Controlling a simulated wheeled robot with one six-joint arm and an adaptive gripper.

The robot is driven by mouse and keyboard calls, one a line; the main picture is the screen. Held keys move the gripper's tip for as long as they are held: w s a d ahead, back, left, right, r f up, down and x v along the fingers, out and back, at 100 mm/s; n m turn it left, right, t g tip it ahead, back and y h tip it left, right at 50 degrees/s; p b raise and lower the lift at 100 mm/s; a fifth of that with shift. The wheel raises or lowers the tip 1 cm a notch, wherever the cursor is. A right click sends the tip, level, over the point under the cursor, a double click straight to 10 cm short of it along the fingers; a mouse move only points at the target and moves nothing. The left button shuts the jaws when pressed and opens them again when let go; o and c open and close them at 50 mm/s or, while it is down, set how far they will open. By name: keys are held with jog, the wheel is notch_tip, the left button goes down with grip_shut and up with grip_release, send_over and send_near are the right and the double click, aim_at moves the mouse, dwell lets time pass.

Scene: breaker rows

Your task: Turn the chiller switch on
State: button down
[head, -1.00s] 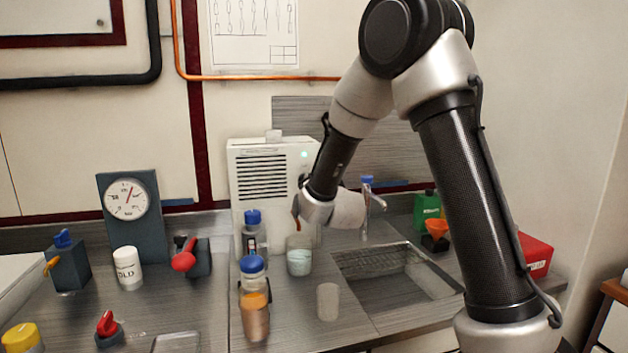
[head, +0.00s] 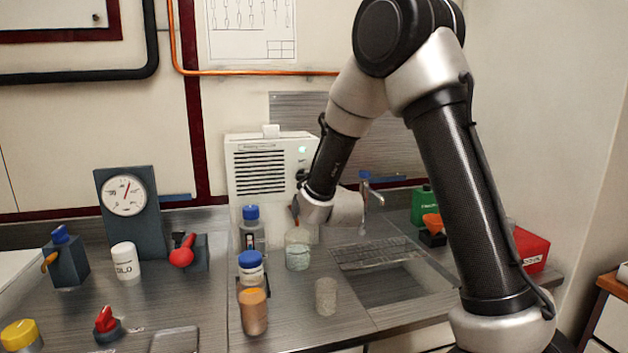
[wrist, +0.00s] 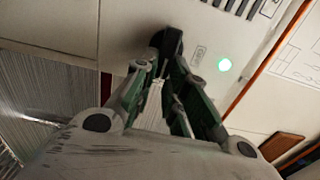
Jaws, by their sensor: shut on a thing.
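The chiller (head: 262,185) is a white box with dark vent slots at the back of the counter. In the head view, my forearm and wrist cover most of the gripper and the knob. The knob's exact angle is hard to read because the fingers partly cover it.
Blue-capped bottles (head: 251,268), an orange-topped cup (head: 254,312) and a beaker (head: 298,255) stand in front of the chiller. A sink (head: 385,285) with a tap (head: 368,200) lies to the right. A gauge (head: 125,195) and a red-handled valve (head: 182,252) are at left.

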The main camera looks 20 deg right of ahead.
jog(key=shift+f, duration=0.1)
jog(key=c, duration=1.4)
grip_release()
jog(key=shift+c, duration=0.2)
jog(key=s, duration=1.2)
jog(key=s+d+n+g, duration=0.4)
jog(key=s+n, duration=0.2)
jog(key=s, duration=0.4)
jog(key=s+d+r+n+g, duration=0.1)
jog(key=s+d+n+g, duration=0.3)
jog(key=s, duration=0.6)
jog(key=s+d+n+g, duration=0.4)
jog(key=s+n, duration=0.4)
jog(key=s, duration=0.3)
jog(key=shift+d+r+g, duration=0.15)
jog(key=shift+g, duration=0.65)
